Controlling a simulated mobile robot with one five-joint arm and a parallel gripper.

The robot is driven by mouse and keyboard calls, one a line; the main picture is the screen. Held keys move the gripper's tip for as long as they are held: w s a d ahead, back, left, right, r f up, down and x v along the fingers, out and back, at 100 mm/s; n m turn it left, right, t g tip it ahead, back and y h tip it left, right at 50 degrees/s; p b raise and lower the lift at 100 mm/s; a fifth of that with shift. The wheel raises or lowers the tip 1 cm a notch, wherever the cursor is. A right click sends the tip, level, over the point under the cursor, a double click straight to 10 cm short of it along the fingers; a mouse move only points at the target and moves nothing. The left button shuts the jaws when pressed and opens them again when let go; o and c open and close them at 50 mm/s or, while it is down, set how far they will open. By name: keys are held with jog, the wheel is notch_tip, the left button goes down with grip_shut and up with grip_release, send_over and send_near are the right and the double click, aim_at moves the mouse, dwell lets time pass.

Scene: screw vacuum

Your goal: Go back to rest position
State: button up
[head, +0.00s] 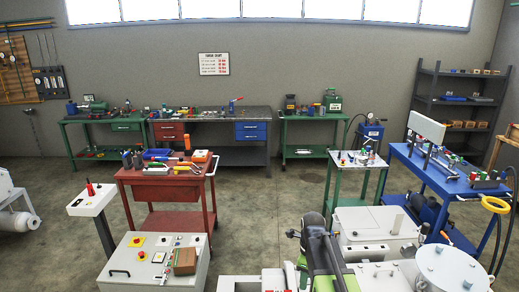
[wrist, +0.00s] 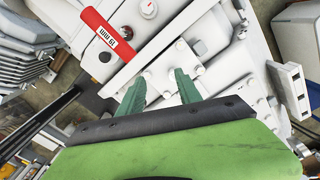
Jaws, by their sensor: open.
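My gripper (wrist: 158,88) shows in the wrist view as two dark green fingers. They stand apart with nothing held between them. They are over a white machine body (wrist: 205,55) with bolts and raised blocks. A red bar (wrist: 113,33) with a white label and print shows beyond the left finger, apart from it. I cannot tell how far the fingers are above the white surface. In the head view my arm shows at the lower middle, and the fingertips cannot be made out there.
White machine housings (head: 375,222) stand close at the lower right. A blue bench (head: 437,172) and a small green table (head: 358,165) stand behind them. A red cart (head: 165,188) and grey control box (head: 125,262) are at left. Open floor (head: 265,200) lies in the middle.

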jog(key=s+f+n+b, duration=0.1)
jog(key=s+n, duration=0.3)
jog(key=n, duration=0.7)
jog(key=s+f+n+b, duration=0.1)
jog(key=s+n, duration=0.4)
jog(key=n, duration=0.7)
jog(key=shift+f+n, duration=0.3)
jog(key=shift+f, duration=0.3)
